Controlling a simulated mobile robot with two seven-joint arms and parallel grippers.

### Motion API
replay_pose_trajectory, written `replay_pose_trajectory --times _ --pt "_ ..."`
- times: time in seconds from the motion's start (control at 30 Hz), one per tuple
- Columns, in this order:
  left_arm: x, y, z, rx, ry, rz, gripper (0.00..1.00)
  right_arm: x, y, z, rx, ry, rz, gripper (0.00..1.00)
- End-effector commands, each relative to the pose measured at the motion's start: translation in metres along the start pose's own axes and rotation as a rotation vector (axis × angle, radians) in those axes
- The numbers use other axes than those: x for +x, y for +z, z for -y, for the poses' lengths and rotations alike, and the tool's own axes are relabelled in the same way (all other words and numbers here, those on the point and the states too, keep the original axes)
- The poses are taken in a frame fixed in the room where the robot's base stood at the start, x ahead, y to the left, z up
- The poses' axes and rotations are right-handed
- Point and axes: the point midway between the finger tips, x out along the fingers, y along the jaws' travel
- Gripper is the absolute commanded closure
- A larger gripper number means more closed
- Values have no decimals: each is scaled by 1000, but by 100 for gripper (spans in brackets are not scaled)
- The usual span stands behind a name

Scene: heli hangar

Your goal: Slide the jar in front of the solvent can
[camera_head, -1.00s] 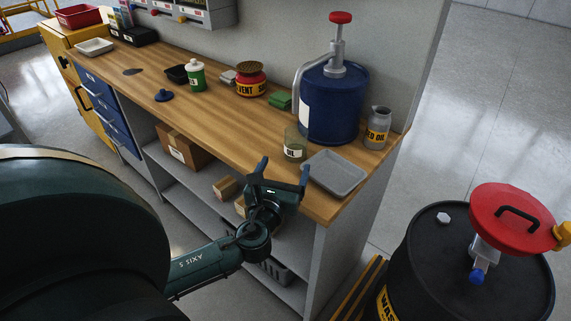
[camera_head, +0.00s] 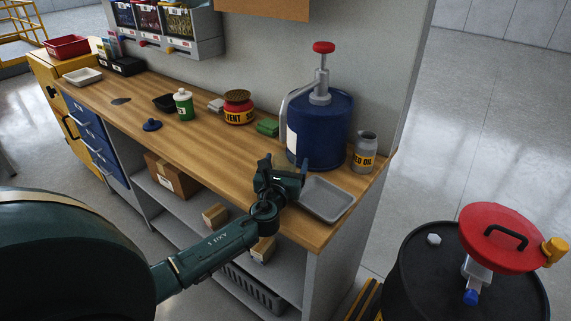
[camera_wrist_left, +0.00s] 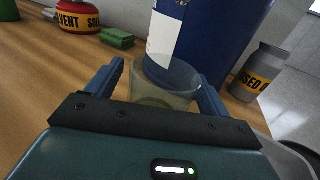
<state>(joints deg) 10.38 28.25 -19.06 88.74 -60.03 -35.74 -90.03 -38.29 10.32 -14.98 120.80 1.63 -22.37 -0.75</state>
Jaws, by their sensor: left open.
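The jar (camera_wrist_left: 163,84) is clear glass and stands upright on the bench. In the left wrist view it sits between the two fingers of my open left gripper (camera_head: 284,166), with a small gap showing beside the left finger. In the head view the gripper hides most of the jar. The solvent can (camera_head: 238,107) is red with a yellow label and a mesh top. It stands farther back and to the left on the bench, and shows at the upper left of the left wrist view (camera_wrist_left: 78,17). My right gripper is not in view.
A blue drum with a red-topped pump (camera_head: 322,130) stands right behind the jar. A grey tray (camera_head: 326,198) and a used oil can (camera_head: 364,152) are to the right. The bench front left of the jar (camera_head: 200,150) is clear.

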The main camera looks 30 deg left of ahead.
Motion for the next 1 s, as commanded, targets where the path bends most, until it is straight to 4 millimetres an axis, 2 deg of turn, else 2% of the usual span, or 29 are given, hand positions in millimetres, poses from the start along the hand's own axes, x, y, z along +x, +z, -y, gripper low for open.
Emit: replay_pose_trajectory --times 0.27,0.9,1.0 --pt "0 0 0 0 0 0 21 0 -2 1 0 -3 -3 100" --pt "0 0 0 0 0 1 73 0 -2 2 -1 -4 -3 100" --pt "0 0 0 0 0 1 75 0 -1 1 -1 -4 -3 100"
